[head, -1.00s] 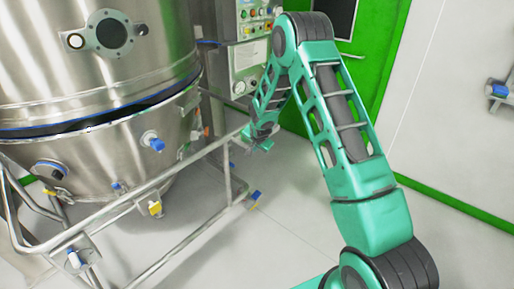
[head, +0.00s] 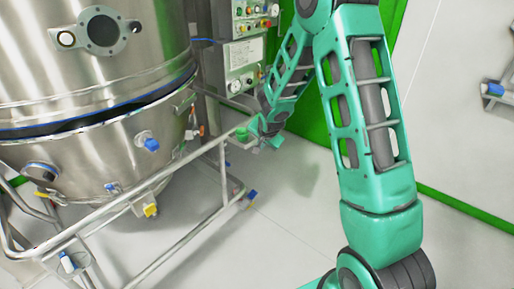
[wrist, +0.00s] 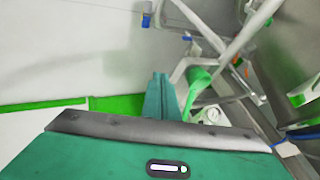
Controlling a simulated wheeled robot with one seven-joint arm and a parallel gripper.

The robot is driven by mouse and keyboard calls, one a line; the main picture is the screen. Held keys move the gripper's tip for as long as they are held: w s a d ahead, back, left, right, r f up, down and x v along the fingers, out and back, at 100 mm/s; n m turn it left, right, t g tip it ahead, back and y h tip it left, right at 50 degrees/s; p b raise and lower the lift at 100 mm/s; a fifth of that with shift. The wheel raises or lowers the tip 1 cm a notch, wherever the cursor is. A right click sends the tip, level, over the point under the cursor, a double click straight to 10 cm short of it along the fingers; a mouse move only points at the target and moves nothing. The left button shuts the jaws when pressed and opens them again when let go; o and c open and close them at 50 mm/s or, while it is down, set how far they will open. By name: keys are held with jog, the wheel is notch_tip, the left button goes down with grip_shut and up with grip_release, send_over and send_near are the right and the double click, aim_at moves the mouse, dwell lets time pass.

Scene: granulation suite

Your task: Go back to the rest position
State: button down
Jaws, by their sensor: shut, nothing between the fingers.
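My gripper (head: 264,143) is small in the head view, at the end of my teal arm, just right of the steel frame's upper rail. In the wrist view my gripper's teal fingers (wrist: 160,97) are together, with nothing between them. They point out over the pale floor and the green skirting. A brighter green part (wrist: 197,84) shows just right of the fingers, by the frame; I cannot tell whether it touches them. My arm is bent, its elbow high near the top of the head view.
A large steel vessel (head: 85,80) on a tubular frame (head: 183,247) with casters fills the left. A control panel (head: 245,55) stands behind my gripper, before a green door (head: 392,20). Open floor (head: 290,235) lies between the frame and my arm.

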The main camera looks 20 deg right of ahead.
jog(key=s+d+r+n+g, duration=0.1)
jog(key=s+d+r, duration=0.25)
jog(key=s, duration=0.35)
jog(key=s+d+r+n+g, duration=0.1)
jog(key=s+d+r+g, duration=0.1)
jog(key=s+r, duration=0.4)
jog(key=s+d+r+g, duration=0.1)
jog(key=s+d+r, duration=0.25)
jog(key=s, duration=0.55)
jog(key=s+a+r+n+g+y, duration=0.1)
jog(key=s+r, duration=0.1)
jog(key=s, duration=1)
jog(key=s+a+r+n+g, duration=0.2)
jog(key=s+r, duration=0.1)
jog(key=s, duration=0.9)
jog(key=shift+s+y, duration=0.25)
jog(key=shift+y, duration=0.15)
jog(key=shift+r, duration=0.1)
jog(key=shift+w+f, duration=0.25)
jog(key=shift+w, duration=0.4)
